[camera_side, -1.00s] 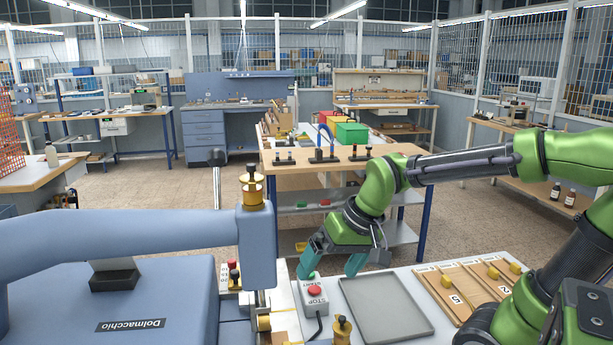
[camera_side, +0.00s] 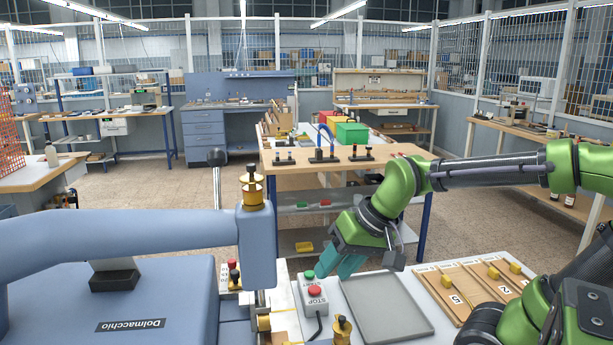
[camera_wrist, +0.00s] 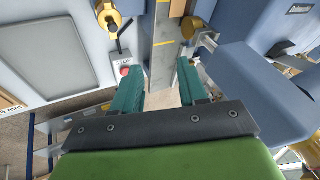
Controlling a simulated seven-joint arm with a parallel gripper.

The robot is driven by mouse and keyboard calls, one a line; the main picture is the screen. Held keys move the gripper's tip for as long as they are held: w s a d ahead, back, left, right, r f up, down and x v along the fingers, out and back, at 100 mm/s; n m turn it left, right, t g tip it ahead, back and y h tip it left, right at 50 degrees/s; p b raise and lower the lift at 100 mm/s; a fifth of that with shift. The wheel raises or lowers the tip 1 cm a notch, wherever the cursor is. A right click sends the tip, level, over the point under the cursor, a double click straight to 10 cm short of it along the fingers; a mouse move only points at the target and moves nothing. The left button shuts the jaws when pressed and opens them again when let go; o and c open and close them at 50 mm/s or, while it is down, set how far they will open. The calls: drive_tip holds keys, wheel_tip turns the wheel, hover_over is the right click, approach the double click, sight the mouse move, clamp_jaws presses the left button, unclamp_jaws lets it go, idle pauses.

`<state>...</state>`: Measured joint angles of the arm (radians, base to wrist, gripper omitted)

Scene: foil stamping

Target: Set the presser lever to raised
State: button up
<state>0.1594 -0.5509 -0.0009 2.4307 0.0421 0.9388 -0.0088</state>
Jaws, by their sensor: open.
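The blue-grey stamping machine (camera_side: 130,235) fills the left of the side view, with a brass-capped head (camera_side: 256,245). A thin upright rod with a dark knob (camera_side: 217,157) stands behind the machine's arm; I cannot tell for sure that it is the presser lever. My gripper (camera_side: 342,262) is open and empty, right of the head and just above and beyond the button box. In the wrist view its teal fingers (camera_wrist: 160,72) are apart, with the grey machine edge between them. A small metal part with a yellow piece (camera_wrist: 205,40) lies beyond the right finger.
The button box (camera_side: 314,296) has a green and a red button. A grey tray (camera_side: 387,308) lies to its right, then wooden boards with yellow knobs (camera_side: 465,290). A brass knob (camera_side: 342,330) stands at the front. A wooden-topped bench (camera_side: 340,165) is behind.

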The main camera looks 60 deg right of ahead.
drive_tip(key=w+d+m+y, duration=0.1)
drive_tip(key=w+m+g+y, duration=0.1)
drive_tip(key=w+y, duration=0.1)
drive_tip(key=w+d+m+g+y, duration=0.1)
drive_tip(key=w+m, duration=0.1)
drive_tip(key=shift+w+d+f, duration=0.25)
drive_tip(key=shift+d+f, duration=0.05)
drive_tip(key=shift+f, duration=0.1)
clamp_jaws()
drive_tip(key=w+d+r+t+y, duration=0.3)
drive_tip(key=w+r+y, duration=0.2)
drive_tip(key=r, duration=0.2)
drive_tip(key=w+d+r+t+y, duration=0.2)
drive_tip(key=w+d+r+y, duration=0.2)
drive_tip(key=w+r+y, duration=0.1)
wheel_tip(320, 180, up, 3)
drive_tip(key=shift+f+t+y, duration=0.1)
drive_tip(key=shift+t+y, duration=0.3)
drive_tip(key=shift+y, duration=0.4)
drive_tip(key=shift+w+a, duration=0.1)
